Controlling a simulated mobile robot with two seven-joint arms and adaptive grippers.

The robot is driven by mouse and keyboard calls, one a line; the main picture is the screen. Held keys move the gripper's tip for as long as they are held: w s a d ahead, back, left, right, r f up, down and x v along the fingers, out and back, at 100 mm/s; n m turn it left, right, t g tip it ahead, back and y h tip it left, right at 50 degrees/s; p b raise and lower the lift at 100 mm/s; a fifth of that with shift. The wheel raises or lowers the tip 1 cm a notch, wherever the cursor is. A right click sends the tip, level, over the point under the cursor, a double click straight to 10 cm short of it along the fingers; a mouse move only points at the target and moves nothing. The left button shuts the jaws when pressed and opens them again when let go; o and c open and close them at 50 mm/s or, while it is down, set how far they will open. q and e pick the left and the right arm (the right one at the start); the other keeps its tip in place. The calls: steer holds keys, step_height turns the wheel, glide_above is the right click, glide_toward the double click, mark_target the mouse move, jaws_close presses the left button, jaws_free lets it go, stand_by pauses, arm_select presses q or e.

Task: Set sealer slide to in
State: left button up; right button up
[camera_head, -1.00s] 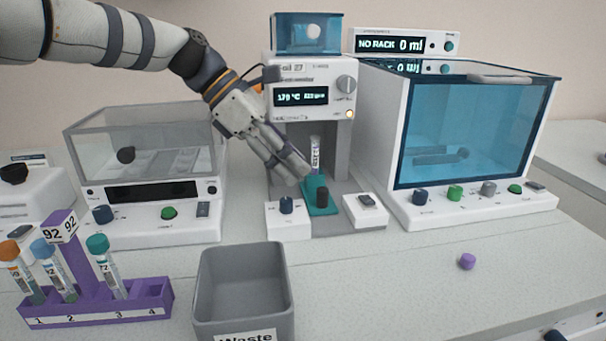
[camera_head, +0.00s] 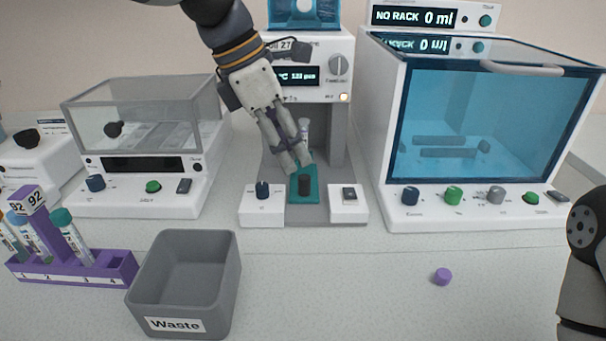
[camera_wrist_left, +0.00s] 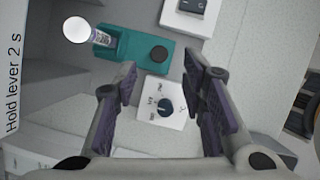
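The sealer (camera_head: 318,50) stands in the middle at the back, its display lit. Its teal slide (camera_head: 316,176) lies in the sealer's bay towards the front, with a black knob (camera_head: 305,184) on top. A labelled tube (camera_head: 304,128) stands upright at the slide's rear; the wrist view shows the tube (camera_wrist_left: 102,38) and its round white top. My left gripper (camera_head: 294,165) is above and just left of the knob in the head view and partly hides the slide. In the wrist view its fingers are apart with nothing between them; the knob (camera_wrist_left: 159,53) lies beyond the fingertips. My right gripper is out of view.
Beside the slide are a dial block (camera_head: 262,207) on the left and a switch block (camera_head: 349,204) on the right. A blue-windowed cabinet (camera_head: 480,211) stands right. A waste bin (camera_head: 183,327), a purple tube rack (camera_head: 75,271) and a loose purple cap (camera_head: 442,277) are in front.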

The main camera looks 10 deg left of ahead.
mark_target(305, 177)
arm_select(q)
steer(key=x, duration=0.7)
steer(key=shift+c, duration=0.6)
